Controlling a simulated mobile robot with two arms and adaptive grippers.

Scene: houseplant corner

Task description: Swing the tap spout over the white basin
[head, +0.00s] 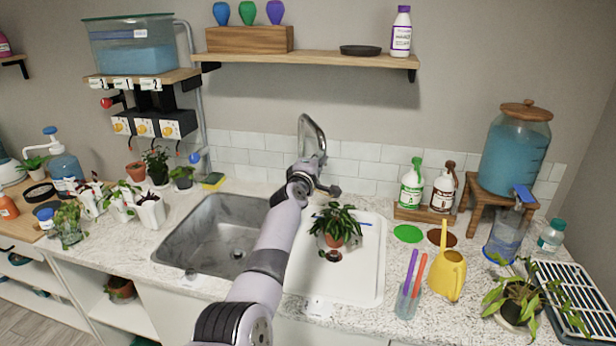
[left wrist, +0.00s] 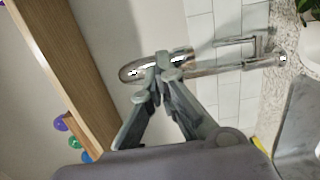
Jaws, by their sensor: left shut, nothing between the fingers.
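The chrome tap (head: 311,130) stands behind the sink, near the divide between the grey basin (head: 188,262) and the white basin (head: 367,275). Its curved spout rises above my left gripper (head: 312,160), which hides the lower part of the tap. In the left wrist view the spout (left wrist: 180,58) lies across the picture, and my left gripper (left wrist: 160,78) has its fingertips together against or just in front of it. I cannot tell whether they touch. The spout's outlet is not clear in the head view. My right gripper is not in view.
A potted plant (head: 337,222) stands in the white basin. Green (head: 412,186) and brown (head: 444,190) bottles stand to the right. The wall beside the tap is clear.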

